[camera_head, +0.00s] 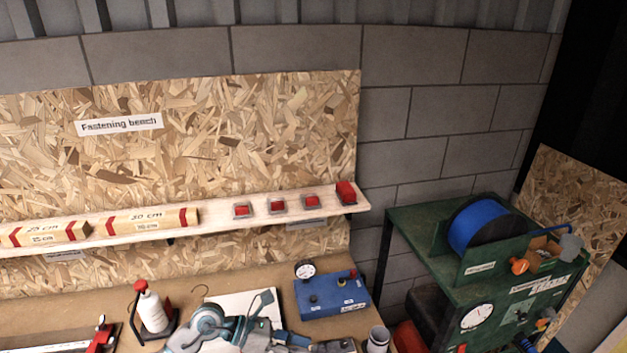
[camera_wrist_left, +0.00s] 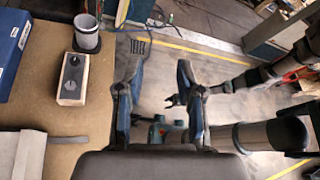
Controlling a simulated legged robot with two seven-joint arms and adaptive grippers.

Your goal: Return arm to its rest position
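My left gripper (camera_head: 279,318) is at the bottom middle of the head view, over the front of the bench, with its grey arm behind it. In the left wrist view its two dark blue fingers (camera_wrist_left: 160,62) stand apart with nothing between them, beyond the bench's edge and above the floor. My right arm (camera_wrist_left: 225,84) comes in from the right in that view. Its gripper (camera_wrist_left: 178,101) is small and dark, and its finger state is unclear. The right arm does not show in the head view.
The brown bench (camera_wrist_left: 40,110) holds a blue gauge box (camera_head: 333,296), a grey cup (camera_head: 377,341), a small knob box (camera_wrist_left: 71,79) and a white bottle (camera_head: 151,308). A wooden shelf (camera_head: 225,223) runs above. A green cart (camera_head: 425,243) stands right. The floor shows open space.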

